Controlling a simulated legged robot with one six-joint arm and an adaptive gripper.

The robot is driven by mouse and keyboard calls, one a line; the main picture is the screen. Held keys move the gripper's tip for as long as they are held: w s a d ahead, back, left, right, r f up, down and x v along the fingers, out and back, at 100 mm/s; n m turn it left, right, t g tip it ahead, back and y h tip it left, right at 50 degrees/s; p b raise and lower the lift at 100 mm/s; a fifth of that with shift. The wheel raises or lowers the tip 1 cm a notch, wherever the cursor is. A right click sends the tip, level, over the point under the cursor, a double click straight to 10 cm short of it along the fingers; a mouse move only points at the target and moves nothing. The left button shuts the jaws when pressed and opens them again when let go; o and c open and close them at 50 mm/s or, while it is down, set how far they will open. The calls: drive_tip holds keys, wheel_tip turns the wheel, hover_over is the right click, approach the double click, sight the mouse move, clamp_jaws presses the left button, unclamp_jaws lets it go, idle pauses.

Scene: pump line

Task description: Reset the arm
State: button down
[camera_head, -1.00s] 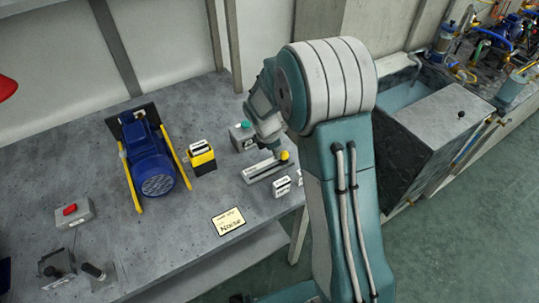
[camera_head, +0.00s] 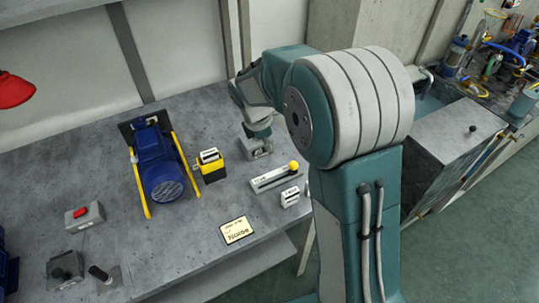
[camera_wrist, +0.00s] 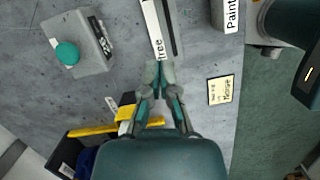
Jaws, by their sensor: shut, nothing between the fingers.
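My gripper (camera_wrist: 159,72) is shut and empty, with its fingertips together in the wrist view. In the head view my gripper hangs above the bench and partly hides the grey box with a green button (camera_wrist: 67,53). A grey slider unit with a yellow knob (camera_head: 294,166) lies on the bench near its right edge, the knob at the right end. Part of that slider unit, with a white label (camera_wrist: 154,28), shows just beyond the fingertips. The gap between fingertips and slider cannot be told.
A blue motor (camera_head: 160,170) with yellow rails stands left on the bench (camera_head: 110,205). Next to it is a yellow-black box (camera_head: 211,166). A small white-labelled block (camera_head: 290,197), a note card (camera_head: 236,230) and a red-button box (camera_head: 84,214) also lie there.

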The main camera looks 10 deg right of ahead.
drive_tip(key=s+d+r+m+t+y, duration=0.1)
drive_tip(key=s+r+m+t, duration=0.2)
drive_tip(key=s+r+m, duration=0.75)
drive_tip(key=s+r+m+t, duration=0.1)
drive_tip(key=s+m, duration=0.3)
drive_tip(key=s, duration=0.3)
drive_tip(key=s+r+m+t+y, duration=0.1)
drive_tip(key=s+r+m, duration=0.1)
drive_tip(key=s+m, duration=0.2)
drive_tip(key=s, duration=0.3)
drive_tip(key=shift+s+d+r+y, duration=0.25)
drive_tip(key=shift+s+d+y, duration=0.05)
